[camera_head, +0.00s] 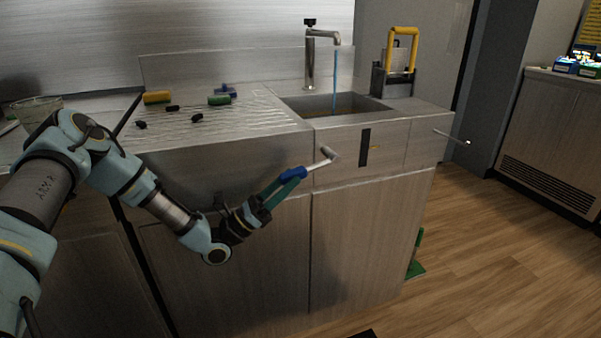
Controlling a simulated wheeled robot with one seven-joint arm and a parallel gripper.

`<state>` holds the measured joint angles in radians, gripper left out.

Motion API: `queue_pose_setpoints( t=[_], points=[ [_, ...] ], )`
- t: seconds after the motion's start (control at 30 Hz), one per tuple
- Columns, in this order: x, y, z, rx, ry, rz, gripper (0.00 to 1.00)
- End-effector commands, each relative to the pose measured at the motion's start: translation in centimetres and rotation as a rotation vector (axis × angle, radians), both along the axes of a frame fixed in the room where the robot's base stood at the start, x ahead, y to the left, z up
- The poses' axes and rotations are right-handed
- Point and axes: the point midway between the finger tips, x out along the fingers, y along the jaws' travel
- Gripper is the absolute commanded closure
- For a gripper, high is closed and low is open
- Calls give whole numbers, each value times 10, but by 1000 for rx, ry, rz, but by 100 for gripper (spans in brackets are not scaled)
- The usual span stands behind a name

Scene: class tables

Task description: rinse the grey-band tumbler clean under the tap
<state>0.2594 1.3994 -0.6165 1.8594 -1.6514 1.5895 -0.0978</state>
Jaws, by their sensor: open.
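My gripper (290,178) is open in front of the sink cabinet, below the counter edge, its fingers pointing up and right. I see nothing clearly held between the fingers. The tap (311,62) stands behind the sink basin (385,103); a thin blue stream of water (335,80) falls from its spout into the basin. I cannot make out a grey-band tumbler. A clear vessel (38,104) stands at the far left of the counter, partly behind my arm; I cannot tell whether it has a grey band.
A yellow-handled rack (402,50) stands right of the basin. A metal handle (328,154) shows just beyond my gripper. The wooden floor at right is mostly clear.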

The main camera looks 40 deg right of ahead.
Motion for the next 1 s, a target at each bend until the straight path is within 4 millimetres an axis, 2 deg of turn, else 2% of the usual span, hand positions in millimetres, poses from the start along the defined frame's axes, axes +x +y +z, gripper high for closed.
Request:
queue_pose_setpoints(
  t=[0.1,0.3,1.0],
  points=[
    [5,17,-15,1,2,2,37],
    [10,33,-25,0,0,1,37],
    [10,36,-27,0,0,0,37]
  ],
)
